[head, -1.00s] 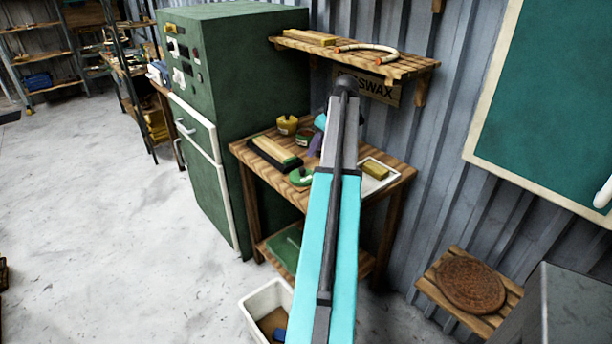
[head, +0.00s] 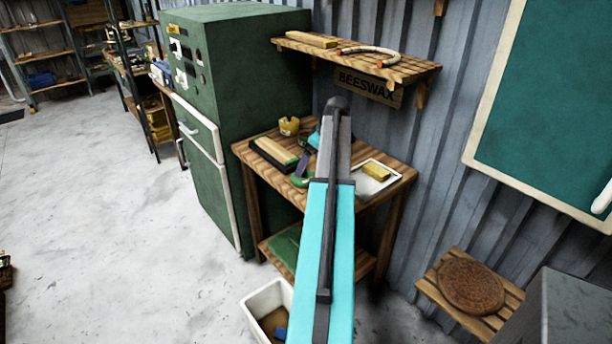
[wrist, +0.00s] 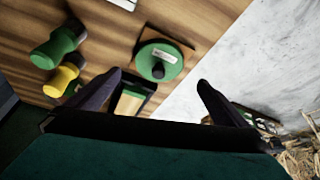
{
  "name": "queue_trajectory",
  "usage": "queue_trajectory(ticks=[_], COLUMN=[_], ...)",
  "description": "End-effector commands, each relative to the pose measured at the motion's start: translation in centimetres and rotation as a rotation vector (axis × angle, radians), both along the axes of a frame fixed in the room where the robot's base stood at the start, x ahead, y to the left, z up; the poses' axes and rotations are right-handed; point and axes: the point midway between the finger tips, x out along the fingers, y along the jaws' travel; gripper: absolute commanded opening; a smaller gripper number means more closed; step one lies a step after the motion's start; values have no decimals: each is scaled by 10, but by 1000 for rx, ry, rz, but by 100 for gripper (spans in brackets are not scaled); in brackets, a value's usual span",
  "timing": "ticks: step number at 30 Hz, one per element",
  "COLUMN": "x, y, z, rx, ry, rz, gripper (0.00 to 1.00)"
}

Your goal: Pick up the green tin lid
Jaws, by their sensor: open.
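The green tin lid (wrist: 158,62) is a round green disc with a dark knob and a white label. It lies on a square brown board on the bench in the wrist view. In the head view a green edge, probably the lid (head: 301,181), shows beside my arm, which hides part of it. My gripper (wrist: 159,79) is open and empty, its two dark fingers spread either side of the lid's direction. In the head view one purple finger (head: 303,163) shows just above the lid. I cannot tell whether they touch.
A black tray (head: 291,167) with a cream and green block lies beside the lid. A yellow tin (head: 289,126) stands behind; green (wrist: 55,47) and yellow (wrist: 62,79) containers show in the wrist view. A white tray (head: 391,184) lies right. A shelf (head: 400,72) overhangs the bench.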

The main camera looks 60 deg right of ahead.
Motion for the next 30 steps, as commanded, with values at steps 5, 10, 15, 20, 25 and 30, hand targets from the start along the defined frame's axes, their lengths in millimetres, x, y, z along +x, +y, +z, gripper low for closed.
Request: queue_trajectory(ticks=[5, 10, 15, 20, 25, 30], x=[7, 8, 8, 9, 12, 17], y=[0, 0, 0, 0, 0, -2], z=[-14, -19, -19, -19, -26, -39], rx=[1, 0, 0, 1, 1, 2], ry=[0, 0, 0, 0, 0, 1], rz=[1, 1, 1, 1, 1, 1], gripper=[99, 99, 99, 99, 99, 99])
